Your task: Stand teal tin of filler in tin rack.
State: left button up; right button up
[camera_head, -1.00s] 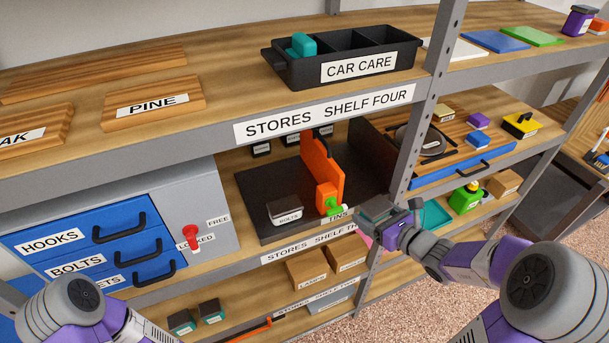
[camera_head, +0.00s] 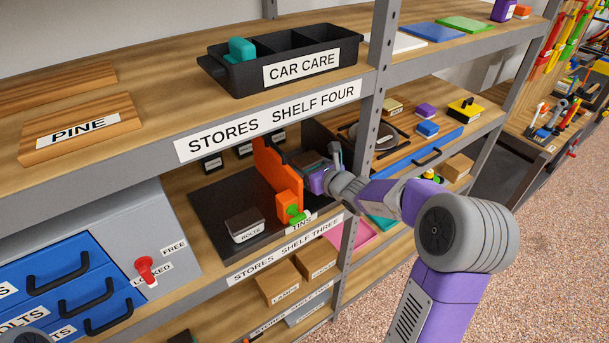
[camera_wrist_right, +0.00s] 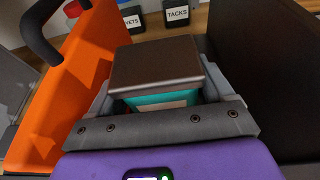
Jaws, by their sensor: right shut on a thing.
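The teal tin of filler (camera_wrist_right: 160,98) shows a brown lid and a teal body in the right wrist view. My right gripper (camera_head: 317,174) is shut on it, with a finger on either side. In the head view the tin (camera_head: 303,160) is small and partly hidden by the gripper. It is over the right part of the dark tin rack (camera_head: 207,208), labelled TINS, right of an orange upright piece (camera_head: 277,178). I cannot tell whether the tin touches the rack floor. My left gripper is out of view.
A dark wall (camera_wrist_right: 270,85) stands close right of the tin. Small tins, one marked TACKS (camera_wrist_right: 177,17), stand behind. A shelf post (camera_head: 371,110) rises near my right arm.

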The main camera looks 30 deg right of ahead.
jog(key=shift+w, duration=0.75)
jog(key=shift+f+b, duration=0.6)
jog(key=shift+f, duration=1.15)
jog(key=shift+f, duration=0.1)
jog(key=o, duration=1.1)
